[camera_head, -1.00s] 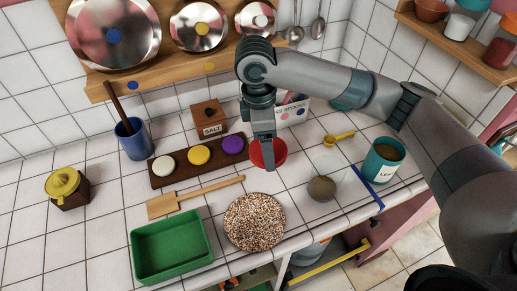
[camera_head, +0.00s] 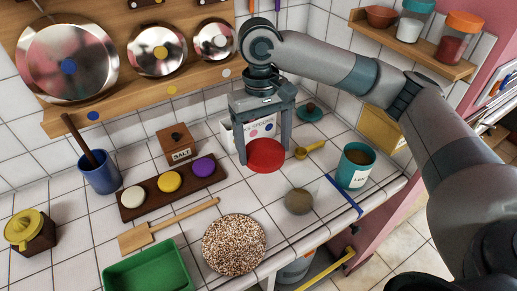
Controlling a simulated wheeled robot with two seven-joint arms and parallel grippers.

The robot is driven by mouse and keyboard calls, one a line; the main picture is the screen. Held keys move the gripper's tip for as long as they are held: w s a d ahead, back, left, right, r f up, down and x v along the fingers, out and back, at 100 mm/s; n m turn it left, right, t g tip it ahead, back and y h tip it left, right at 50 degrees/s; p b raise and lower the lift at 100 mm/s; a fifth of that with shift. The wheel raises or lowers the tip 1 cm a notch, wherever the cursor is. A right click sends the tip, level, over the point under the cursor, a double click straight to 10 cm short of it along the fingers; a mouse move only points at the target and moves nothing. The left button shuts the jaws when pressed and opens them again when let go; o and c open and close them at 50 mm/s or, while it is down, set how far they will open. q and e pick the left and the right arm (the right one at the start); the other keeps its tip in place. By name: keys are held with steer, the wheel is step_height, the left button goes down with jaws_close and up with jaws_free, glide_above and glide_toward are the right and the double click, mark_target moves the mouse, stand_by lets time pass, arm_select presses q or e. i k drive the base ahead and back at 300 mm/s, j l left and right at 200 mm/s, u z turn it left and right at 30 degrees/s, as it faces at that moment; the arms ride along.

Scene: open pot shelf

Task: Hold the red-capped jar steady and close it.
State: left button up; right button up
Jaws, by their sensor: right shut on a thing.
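A round red thing (camera_head: 266,156) with a flat top, looking like a cap or lid, is between the fingers of my right gripper (camera_head: 263,143). The fingers stand on either side of it, shut on it. Whether a jar body is under it is hidden, and I cannot tell if it touches the counter. A jar with an orange-red cap (camera_head: 465,21) and red contents stands on the wall shelf at upper right, away from the grippers. My left gripper is not in view.
A white box with coloured dots (camera_head: 240,135) is close behind the right gripper. A teal tin (camera_head: 355,166), a yellow scoop (camera_head: 310,150) and a grey-brown ball (camera_head: 299,201) lie to the right. A rack of coloured discs (camera_head: 133,211) is to the left.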

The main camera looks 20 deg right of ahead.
mark_target(303, 184)
steer(key=k+l+z, duration=0.15)
steer(key=k+l, duration=0.25)
steer(key=k, duration=0.2)
steer(key=k+l+z, duration=0.2)
steer(key=k+l, duration=0.3)
steer(key=k, duration=0.1)
